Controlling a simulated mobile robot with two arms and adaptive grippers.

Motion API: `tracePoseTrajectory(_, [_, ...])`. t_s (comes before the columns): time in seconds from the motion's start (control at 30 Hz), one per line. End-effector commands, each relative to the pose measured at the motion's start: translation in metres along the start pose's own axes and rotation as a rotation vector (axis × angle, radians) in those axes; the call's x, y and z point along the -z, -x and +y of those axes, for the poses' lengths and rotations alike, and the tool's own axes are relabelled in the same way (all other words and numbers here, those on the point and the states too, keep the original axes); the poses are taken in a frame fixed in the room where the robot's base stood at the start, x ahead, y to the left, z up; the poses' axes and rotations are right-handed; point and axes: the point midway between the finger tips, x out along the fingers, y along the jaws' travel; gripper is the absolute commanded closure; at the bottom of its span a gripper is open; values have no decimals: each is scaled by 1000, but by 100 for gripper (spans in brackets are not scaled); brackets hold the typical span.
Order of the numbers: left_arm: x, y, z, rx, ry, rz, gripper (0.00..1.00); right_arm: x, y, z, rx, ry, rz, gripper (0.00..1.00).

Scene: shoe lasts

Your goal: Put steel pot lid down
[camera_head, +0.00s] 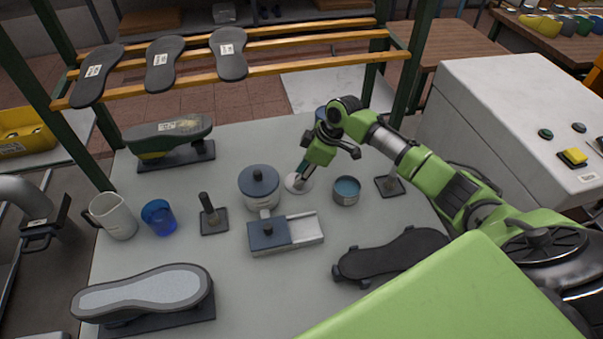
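A pale round disc (293,186), which looks like the steel pot lid, is on or just above the grey table, between the blue-lidded pot and the open tin. My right gripper (301,179) points down at it from above, with its fingertips over the disc's middle. The fingertips are small and partly hide the disc, so I cannot tell whether they are shut on its knob. An open round steel pot (346,197) with a blue inside stands just to the right. My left gripper is not in view.
A pot with a blue lid (259,182) stands close left of the gripper, and a blue-and-grey box (286,235) lies in front. The table's front middle is clear.

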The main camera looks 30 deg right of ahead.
Motion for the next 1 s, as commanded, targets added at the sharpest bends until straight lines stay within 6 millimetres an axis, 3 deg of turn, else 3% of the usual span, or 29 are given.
tracePoseTrajectory(0.27, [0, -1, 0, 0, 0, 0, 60, 1, 11, 1, -3, 2, 1, 69])
tracePoseTrajectory(0.7, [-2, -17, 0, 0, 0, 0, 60, 1, 98, 1, -3, 1, 1, 69])
tracePoseTrajectory(1.0, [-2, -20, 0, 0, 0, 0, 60, 1, 123, 0, 1, 0, 0, 69])
